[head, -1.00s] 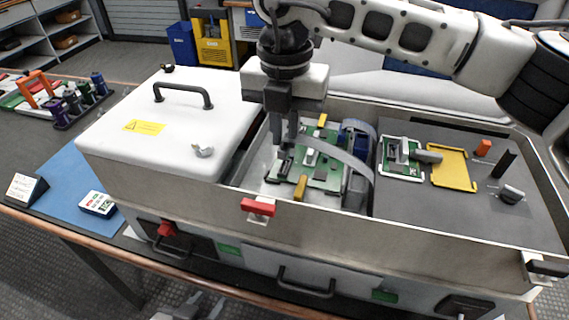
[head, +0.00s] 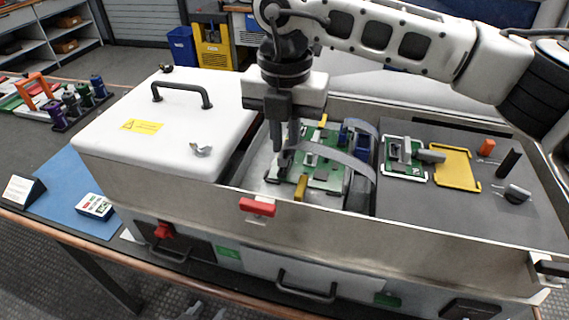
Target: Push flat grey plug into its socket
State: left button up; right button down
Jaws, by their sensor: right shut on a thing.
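My right gripper (head: 284,151) reaches down into the open bay of the metal case. It is shut on the flat grey plug, which is mostly hidden between the fingers at the left end of a grey ribbon cable (head: 345,160). The cable arches right across the green circuit board (head: 322,174). The dark socket (head: 282,164) is at the board's left edge, right under the fingertips and partly covered by them. I cannot tell whether the plug is seated in it. My left gripper is not in view.
A white lid with a black handle (head: 182,88) closes the case's left side. The front wall carries a red latch (head: 257,206). Blue parts (head: 357,138) stand right of the board. A yellow frame (head: 455,168) and a small green board (head: 404,171) lie on the right panel.

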jog(key=shift+f+b, duration=0.6)
jog(key=shift+f, duration=0.1)
jog(key=c, duration=1.4)
grip_release()
jog(key=shift+o, duration=0.2)
notch_tip(320, 180, up, 16)
jog(key=b, duration=0.1)
